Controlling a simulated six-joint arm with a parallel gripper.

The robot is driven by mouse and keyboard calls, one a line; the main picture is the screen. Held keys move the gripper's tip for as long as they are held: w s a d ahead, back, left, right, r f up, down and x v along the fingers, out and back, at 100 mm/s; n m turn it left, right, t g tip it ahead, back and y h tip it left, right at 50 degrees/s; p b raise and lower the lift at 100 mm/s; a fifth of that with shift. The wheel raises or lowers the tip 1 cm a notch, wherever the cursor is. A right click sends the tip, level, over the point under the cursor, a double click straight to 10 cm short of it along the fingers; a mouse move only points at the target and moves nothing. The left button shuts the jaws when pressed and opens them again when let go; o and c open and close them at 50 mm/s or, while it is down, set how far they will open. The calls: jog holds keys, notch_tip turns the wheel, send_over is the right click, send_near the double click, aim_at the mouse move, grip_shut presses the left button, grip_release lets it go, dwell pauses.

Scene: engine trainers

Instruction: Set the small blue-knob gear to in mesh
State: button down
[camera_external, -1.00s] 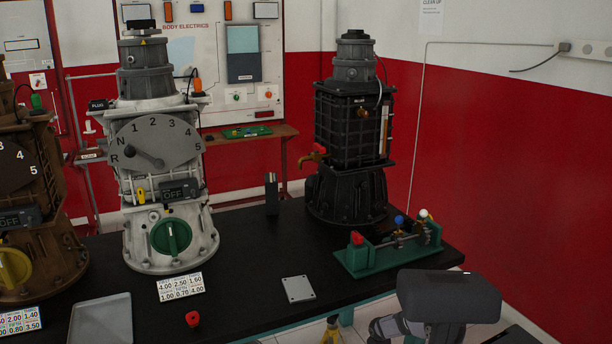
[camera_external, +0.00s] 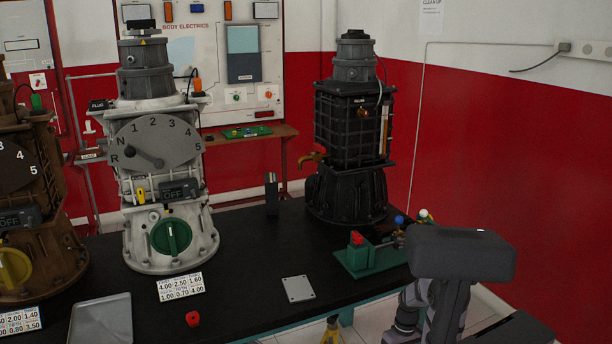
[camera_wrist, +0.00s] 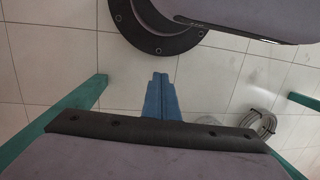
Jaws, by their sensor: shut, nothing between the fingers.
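The blue knob (camera_external: 399,221) shows on the green gear stand (camera_external: 360,262) at the table's right end. My gripper (camera_wrist: 161,78) shows in the wrist view as blue fingers, shut and empty over the tiled floor. In the external view my arm hides it or it is out of frame.
The black engine (camera_external: 350,120) stands behind the stand, the white engine (camera_external: 165,150) at left. Teal table frame bars (camera_wrist: 75,105) show in the wrist view.

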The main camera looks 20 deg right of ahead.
jog(key=d+r+m+y+p, duration=0.15)
jog(key=d+r+p, duration=0.25)
jog(key=r+p, duration=0.45)
jog(key=d+r+m+p, duration=0.2)
jog(key=d+r+p, duration=0.2)
jog(key=r+p, duration=0.45)
jog(key=w+d+r+m+p, duration=0.3)
jog(key=w+r+m+p, duration=0.2)
jog(key=r+p, duration=0.5)
jog(key=w+d+r+m+t+p, duration=0.1)
jog(key=w+d+r+m+p, duration=0.2)
jog(key=r+p, duration=0.8)
jog(key=w+d+r+m+t+p, duration=0.1)
jog(key=w+d+r+m+p, duration=0.2)
jog(key=r, duration=1.6)
jog(key=w+m+p, duration=0.4)
jog(key=m+p, duration=0.1)
jog(key=p, duration=0.3)
jog(key=shift+d+r+m, duration=0.3)
jog(key=shift+m, duration=0.05)
jog(key=shift+w+f+y, duration=0.1)
jog(key=shift+y, duration=0.15)
jog(key=w+a+f+p, duration=0.1)
jog(key=a+f+p, duration=0.3)
jog(key=f, duration=0.6)
jog(key=shift+w+a, duration=0.15)
jog(key=shift+a, duration=1.25)
jog(key=shift+f, duration=0.1)
